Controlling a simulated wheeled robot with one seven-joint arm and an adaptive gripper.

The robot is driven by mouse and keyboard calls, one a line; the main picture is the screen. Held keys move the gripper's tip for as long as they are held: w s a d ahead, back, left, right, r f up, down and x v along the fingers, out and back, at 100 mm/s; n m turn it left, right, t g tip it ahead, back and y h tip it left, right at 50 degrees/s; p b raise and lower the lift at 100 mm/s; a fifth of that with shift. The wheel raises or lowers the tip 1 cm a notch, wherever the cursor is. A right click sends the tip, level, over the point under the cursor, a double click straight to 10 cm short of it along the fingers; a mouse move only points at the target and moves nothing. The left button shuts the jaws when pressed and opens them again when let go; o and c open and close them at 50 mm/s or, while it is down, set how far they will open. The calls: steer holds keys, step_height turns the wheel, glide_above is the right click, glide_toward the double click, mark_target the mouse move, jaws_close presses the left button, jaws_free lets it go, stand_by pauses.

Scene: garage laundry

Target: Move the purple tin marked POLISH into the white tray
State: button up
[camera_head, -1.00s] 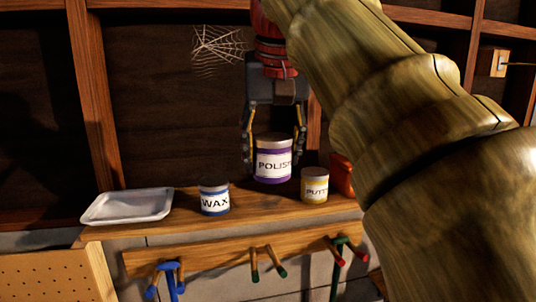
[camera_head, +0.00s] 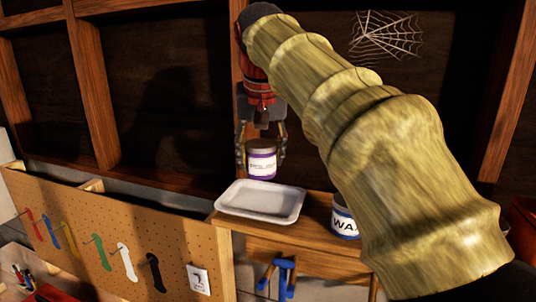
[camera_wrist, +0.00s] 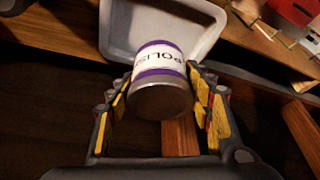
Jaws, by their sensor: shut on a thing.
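The purple tin marked POLISH (camera_head: 262,161) is held upright in my gripper (camera_head: 261,150), which is shut on its sides. In the head view the tin is in the air, above and behind the far edge of the white tray (camera_head: 232,209). The tray is empty and lies at the left end of the wooden shelf. In the wrist view the tin (camera_wrist: 160,72) sits between the yellow finger pads of my gripper (camera_wrist: 162,95). The tray (camera_wrist: 122,22) shows beyond it, partly covered by the tin.
A WAX tin (camera_head: 342,224) stands on the shelf (camera_head: 312,212) to the right of the tray, partly hidden by my arm. A pegboard (camera_head: 110,235) with coloured tools is at the left. Blue pegs (camera_head: 281,273) stick out below the shelf. Wooden wall studs (camera_head: 92,90) stand behind.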

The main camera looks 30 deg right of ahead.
steer(key=shift+s+a+r, duration=0.1)
steer(key=shift+s+r, duration=0.1)
steer(key=shift+w, duration=0.15)
steer(key=shift+f+b, duration=0.4)
steer(key=shift+f, duration=0.25)
steer(key=shift+f+b, duration=0.5)
steer(key=shift+f, duration=0.2)
steer(key=shift+f+b, duration=1.4)
steer(key=shift+f, duration=0.7)
steer(key=shift+f+b, duration=0.4)
steer(key=shift+f, duration=0.2)
steer(key=o, duration=1.3)
steer(key=shift+o, duration=0.6)
